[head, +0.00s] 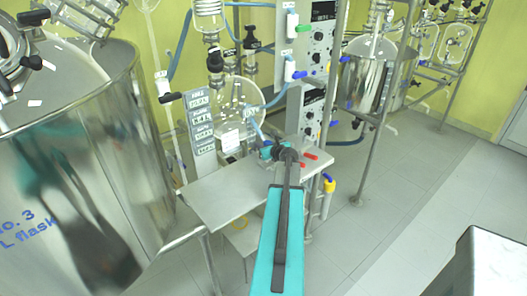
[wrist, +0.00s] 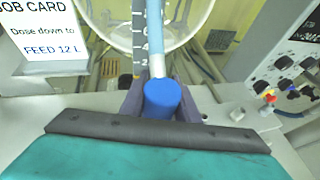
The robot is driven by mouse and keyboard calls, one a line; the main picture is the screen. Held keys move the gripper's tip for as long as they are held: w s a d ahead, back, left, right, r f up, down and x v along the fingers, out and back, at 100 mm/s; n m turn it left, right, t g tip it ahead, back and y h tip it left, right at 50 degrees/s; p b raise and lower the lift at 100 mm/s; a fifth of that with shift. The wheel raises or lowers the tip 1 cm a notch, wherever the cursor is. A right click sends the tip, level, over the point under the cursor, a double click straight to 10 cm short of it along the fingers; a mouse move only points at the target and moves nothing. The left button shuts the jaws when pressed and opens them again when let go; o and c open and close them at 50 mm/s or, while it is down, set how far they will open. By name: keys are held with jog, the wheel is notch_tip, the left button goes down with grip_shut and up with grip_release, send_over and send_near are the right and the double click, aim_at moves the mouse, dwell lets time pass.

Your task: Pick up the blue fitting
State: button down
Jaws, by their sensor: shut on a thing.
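The blue fitting (wrist: 162,100) is a short blue cylinder on the end of a light blue hose (wrist: 155,40) in the wrist view. My gripper (wrist: 161,108) has a dark finger on each side of the fitting and is shut on it. In the head view, my gripper (head: 268,146) is over the back of the metal table, and my arm hides much of that spot. The fitting itself is hard to make out there.
A steel table (head: 225,195) lies under my arm. A job card (wrist: 45,38) and a glass vessel (head: 238,98) stand behind. Control boxes (head: 318,45) are at the right. A large steel tank (head: 75,170) fills the left. Open floor (head: 420,190) lies right.

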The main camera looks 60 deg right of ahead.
notch_tip(320, 180, up, 6)
jog(key=shift+r, duration=0.2)
jog(key=shift+r, duration=0.15)
dwell(0.8)
jog(key=r+p, duration=0.1)
jog(key=p, duration=0.3)
jog(key=shift+r, duration=0.25)
jog(key=shift+f+p, duration=0.1)
jog(key=shift+p, duration=0.2)
jog(key=shift+r, duration=0.35)
jog(key=shift+r+p, duration=1.35)
jog(key=shift+r, duration=0.1)
jog(key=shift+r, duration=0.15)
